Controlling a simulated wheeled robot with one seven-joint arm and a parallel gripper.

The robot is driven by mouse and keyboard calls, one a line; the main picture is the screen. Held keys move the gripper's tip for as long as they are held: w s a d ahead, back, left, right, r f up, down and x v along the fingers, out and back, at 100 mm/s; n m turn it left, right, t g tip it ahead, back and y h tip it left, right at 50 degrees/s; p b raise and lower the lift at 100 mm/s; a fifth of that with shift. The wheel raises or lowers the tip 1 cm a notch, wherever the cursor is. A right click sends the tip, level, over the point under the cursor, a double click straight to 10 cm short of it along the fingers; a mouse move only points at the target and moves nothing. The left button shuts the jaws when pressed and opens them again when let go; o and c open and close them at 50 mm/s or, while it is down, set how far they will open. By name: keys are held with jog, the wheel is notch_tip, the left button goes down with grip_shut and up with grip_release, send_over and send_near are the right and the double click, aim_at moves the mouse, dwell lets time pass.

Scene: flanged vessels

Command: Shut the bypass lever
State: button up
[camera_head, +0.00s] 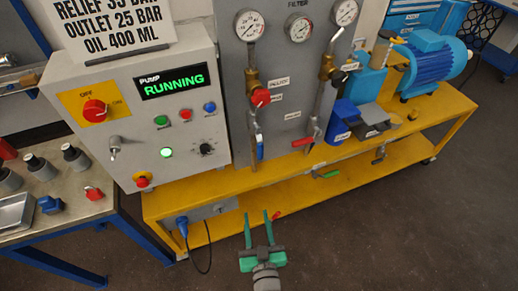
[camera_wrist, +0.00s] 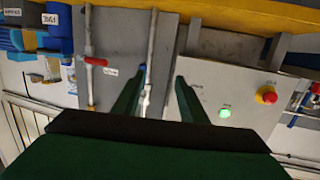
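My gripper (camera_head: 257,214) is open and empty in front of the yellow bench's lower part. Its green fingers also show in the wrist view (camera_wrist: 160,78), pointing at the grey panel. A lever with a red handle (camera_head: 303,142) sits sideways on the right pipe; a red handle also shows in the wrist view (camera_wrist: 96,61), left of the fingers. A lever with a blue handle (camera_head: 260,148) hangs down along the left pipe; a bit of blue shows by the left fingertip (camera_wrist: 142,68). A green-handled lever (camera_head: 327,174) is lower right. Labels are too small to tell which is the bypass.
The control box (camera_head: 150,110) reads "PUMP RUNNING", with its green lamp lit. Gauges (camera_head: 299,27) and a red knob (camera_head: 261,97) are on the panel. A blue motor (camera_head: 433,62) stands right. A side table (camera_head: 60,220) is left. The floor in front is clear.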

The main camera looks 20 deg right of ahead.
jog(key=t, duration=0.1)
send_near(260, 152)
jog(key=w, duration=0.3)
jog(key=w+d, duration=0.1)
jog(key=w, duration=0.3)
jog(key=w+d, duration=0.1)
jog(key=w, duration=0.3)
jog(key=shift+f, duration=0.1)
jog(key=shift+w, duration=0.1)
grip_shut()
jog(key=shift+a+n, duration=0.1)
jog(key=shift+n, duration=0.2)
